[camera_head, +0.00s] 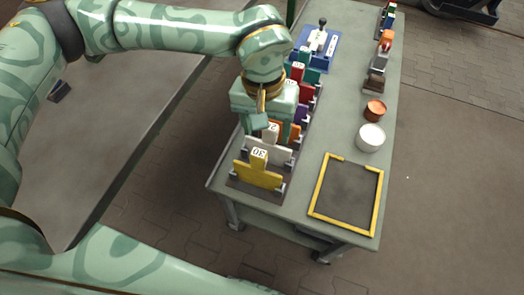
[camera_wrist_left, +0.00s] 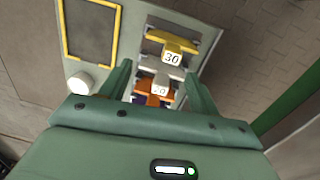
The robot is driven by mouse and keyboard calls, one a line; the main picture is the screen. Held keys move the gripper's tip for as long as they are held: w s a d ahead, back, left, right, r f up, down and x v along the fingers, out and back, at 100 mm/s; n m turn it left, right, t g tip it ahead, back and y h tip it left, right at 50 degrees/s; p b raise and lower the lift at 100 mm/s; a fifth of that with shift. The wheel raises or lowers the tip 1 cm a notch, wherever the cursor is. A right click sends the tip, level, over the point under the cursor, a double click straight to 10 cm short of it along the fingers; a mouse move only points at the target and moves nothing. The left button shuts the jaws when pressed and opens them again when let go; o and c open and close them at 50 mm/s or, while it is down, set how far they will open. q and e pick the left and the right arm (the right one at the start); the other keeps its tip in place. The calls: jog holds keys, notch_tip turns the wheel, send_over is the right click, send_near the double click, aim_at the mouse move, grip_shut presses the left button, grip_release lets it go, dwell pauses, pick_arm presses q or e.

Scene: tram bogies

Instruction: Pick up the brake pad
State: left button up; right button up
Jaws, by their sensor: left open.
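No piece can be told for certain as the brake pad. A row of coloured plates with numbered tabs stands in a dark rack at the table's left edge. The front one is a yellow plate (camera_head: 258,176) marked 30, which also shows in the left wrist view (camera_wrist_left: 172,45). Behind it is a white plate (camera_head: 276,152); in the left wrist view its tab (camera_wrist_left: 160,90) reads 20. My left gripper (camera_head: 276,136) is open, pointing down over the row. In the left wrist view its fingers (camera_wrist_left: 160,72) straddle the white plate's tab, with no visible grip. My right gripper is out of view.
A yellow-edged dark square (camera_head: 322,182) lies at the table's near right. A white round tub (camera_head: 370,138) and a copper-coloured cup (camera_head: 375,110) stand behind it. Small blocks (camera_head: 374,82) line the right edge. A blue tray (camera_head: 328,60) with a lever is farther back.

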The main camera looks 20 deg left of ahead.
pick_arm(q)
jog(key=a+f, duration=0.2)
jog(key=b, duration=0.3)
send_over(258, 154)
jog(key=f, duration=0.4)
jog(key=shift+d+m+y, duration=0.2)
jog(key=shift+m+y, duration=0.2)
jog(key=shift+t, duration=0.3)
notch_tip(258, 154, down, 4)
jog(key=shift+w+f+b, duration=0.1)
jog(key=shift+f+b, duration=0.05)
jog(key=shift+b, duration=0.45)
jog(key=f+b, duration=0.3)
jog(key=f, duration=0.2)
jog(key=shift+a+f, duration=0.2)
jog(key=shift+f, duration=0.15)
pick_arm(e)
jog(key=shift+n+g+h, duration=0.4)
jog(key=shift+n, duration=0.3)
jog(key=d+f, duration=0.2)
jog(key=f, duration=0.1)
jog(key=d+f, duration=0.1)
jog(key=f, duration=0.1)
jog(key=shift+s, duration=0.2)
pick_arm(q)
jog(key=c, duration=1.2)
